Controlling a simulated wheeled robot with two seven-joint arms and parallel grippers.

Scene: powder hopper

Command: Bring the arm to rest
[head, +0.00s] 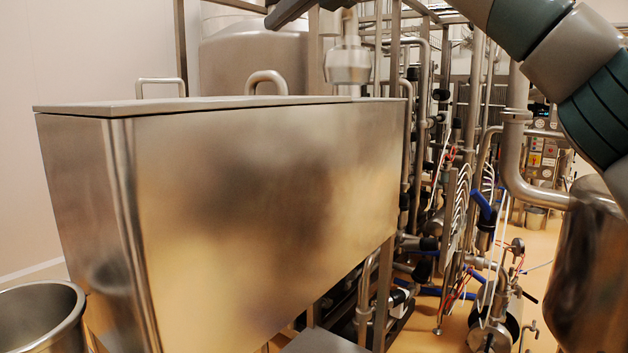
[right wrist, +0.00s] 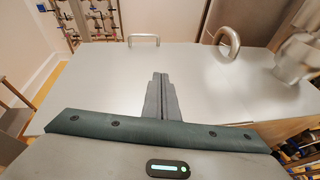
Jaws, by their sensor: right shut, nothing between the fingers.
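The powder hopper (head: 255,215) is a large steel box with its flat lid (head: 215,104) lying shut on top. Two loop handles, a left one (head: 160,83) and a right one (head: 266,79), stand up from the lid. My right arm comes in from the top right, and the tip of my right gripper (head: 275,18) shows at the top edge, above the lid. In the right wrist view my gripper's fingers (right wrist: 158,92) are together and empty over the bare lid (right wrist: 100,70), apart from both handles. My left gripper is not in view.
A steel pot (head: 40,310) stands at the lower left, beside the hopper. Pipes and valves (head: 470,200) fill the area right of it, and a rounded steel tank (head: 592,270) stands at the right edge. A large vessel (head: 255,55) is behind.

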